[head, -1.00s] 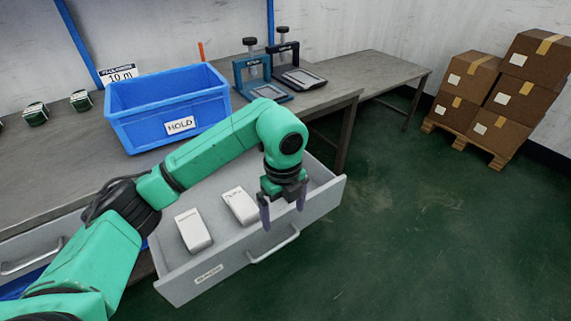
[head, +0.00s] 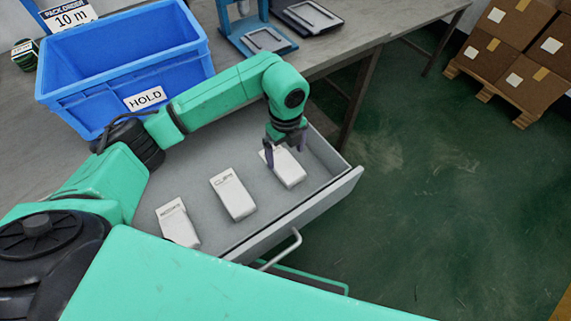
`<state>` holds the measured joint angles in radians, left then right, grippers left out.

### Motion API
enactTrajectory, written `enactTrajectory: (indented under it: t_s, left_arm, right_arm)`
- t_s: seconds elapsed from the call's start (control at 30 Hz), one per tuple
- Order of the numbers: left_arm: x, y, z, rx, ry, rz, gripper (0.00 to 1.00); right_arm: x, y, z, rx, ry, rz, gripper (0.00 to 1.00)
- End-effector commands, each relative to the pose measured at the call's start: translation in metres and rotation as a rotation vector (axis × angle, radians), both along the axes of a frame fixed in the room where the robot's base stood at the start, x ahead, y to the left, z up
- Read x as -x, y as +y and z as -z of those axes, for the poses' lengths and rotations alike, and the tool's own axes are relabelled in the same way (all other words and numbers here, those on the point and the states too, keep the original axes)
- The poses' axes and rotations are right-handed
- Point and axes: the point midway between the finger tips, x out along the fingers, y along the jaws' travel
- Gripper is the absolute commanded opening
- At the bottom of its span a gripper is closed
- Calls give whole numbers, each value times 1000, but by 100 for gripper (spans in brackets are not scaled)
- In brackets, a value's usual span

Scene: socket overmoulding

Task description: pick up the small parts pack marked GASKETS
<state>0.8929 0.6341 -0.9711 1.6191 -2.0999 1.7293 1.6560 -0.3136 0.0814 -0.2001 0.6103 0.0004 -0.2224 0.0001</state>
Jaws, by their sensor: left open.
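Three white packs lie in the open grey drawer (head: 322,191). The left pack (head: 179,225) has a printed label too small to read surely. The middle pack (head: 233,197) seems to read CLIPS. The right pack (head: 290,172) lies under my left gripper (head: 286,155), which partly covers it and hides its marking. My left gripper is open, pointing down with its fingers at the right pack's far end; I cannot tell whether they touch it. My right gripper is out of view.
A blue bin marked HOLD (head: 130,75) stands on the grey bench behind the drawer. A blue press fixture (head: 258,38) stands to its right. The drawer handle (head: 282,250) sticks out in front. Cartons (head: 505,60) stand on a pallet at the right.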

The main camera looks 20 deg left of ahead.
Motion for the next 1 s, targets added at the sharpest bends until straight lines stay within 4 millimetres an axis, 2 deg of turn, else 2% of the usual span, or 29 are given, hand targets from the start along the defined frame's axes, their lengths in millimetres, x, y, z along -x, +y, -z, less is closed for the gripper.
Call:
enactTrajectory:
  t_s: [0.17,0.3,0.53,0.67,0.7,0.73,1.0]
  left_arm:
    - [0,1,29,0,4,-1,100]
    - [0,1,52,0,3,0,100]
    - [-1,1,55,1,-1,1,100]
    - [-1,1,55,1,-1,0,50]
    - [-1,1,55,1,-1,0,35]
    - [-1,1,55,1,-1,0,30]
    - [-1,1,52,1,-1,0,30]
  right_arm:
    - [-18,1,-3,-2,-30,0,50]
    - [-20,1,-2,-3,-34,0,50]
    - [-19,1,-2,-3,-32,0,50]
    - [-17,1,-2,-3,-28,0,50]
    - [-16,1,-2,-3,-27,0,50]
    - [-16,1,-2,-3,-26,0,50]
    - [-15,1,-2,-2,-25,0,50]
